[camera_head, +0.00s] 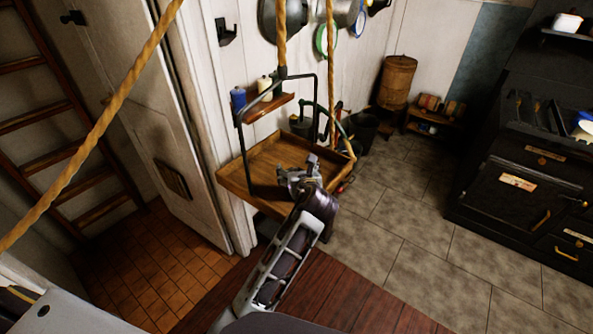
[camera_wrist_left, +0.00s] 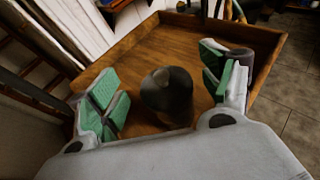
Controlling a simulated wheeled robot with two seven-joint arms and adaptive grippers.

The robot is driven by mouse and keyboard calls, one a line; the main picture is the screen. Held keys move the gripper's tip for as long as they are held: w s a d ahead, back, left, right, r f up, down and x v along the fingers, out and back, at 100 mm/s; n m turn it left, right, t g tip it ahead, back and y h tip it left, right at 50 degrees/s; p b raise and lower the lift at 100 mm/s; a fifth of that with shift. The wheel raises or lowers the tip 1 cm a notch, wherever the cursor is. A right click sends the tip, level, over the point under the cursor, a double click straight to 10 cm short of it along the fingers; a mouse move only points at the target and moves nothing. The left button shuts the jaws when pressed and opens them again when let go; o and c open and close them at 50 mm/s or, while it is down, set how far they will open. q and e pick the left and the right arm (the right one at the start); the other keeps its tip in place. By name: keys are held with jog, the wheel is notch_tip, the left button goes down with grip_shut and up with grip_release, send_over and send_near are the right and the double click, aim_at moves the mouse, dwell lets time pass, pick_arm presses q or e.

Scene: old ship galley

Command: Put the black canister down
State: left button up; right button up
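The black canister (camera_wrist_left: 167,92) shows in the left wrist view as a dark, rounded shape on the wooden floor of a hanging tray (camera_wrist_left: 150,50). My left gripper (camera_wrist_left: 172,84) is open, its green-padded fingers on either side of the canister with a visible gap to each. In the head view my left gripper (camera_head: 301,174) is over the right part of the tray (camera_head: 237,180), and I cannot make out the canister there; the gripper and wrist may hide it. My right gripper is not in view.
Ropes and a dark metal frame (camera_head: 243,150) hold the tray. A small shelf (camera_head: 268,108) with a blue bottle (camera_head: 238,98) and a pale bottle (camera_head: 265,88) is above its back edge. A black stove (camera_head: 525,185) stands right. Tiled floor (camera_head: 410,225) is clear between.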

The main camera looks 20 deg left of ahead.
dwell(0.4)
pick_arm(q)
jog(key=v, duration=1.2)
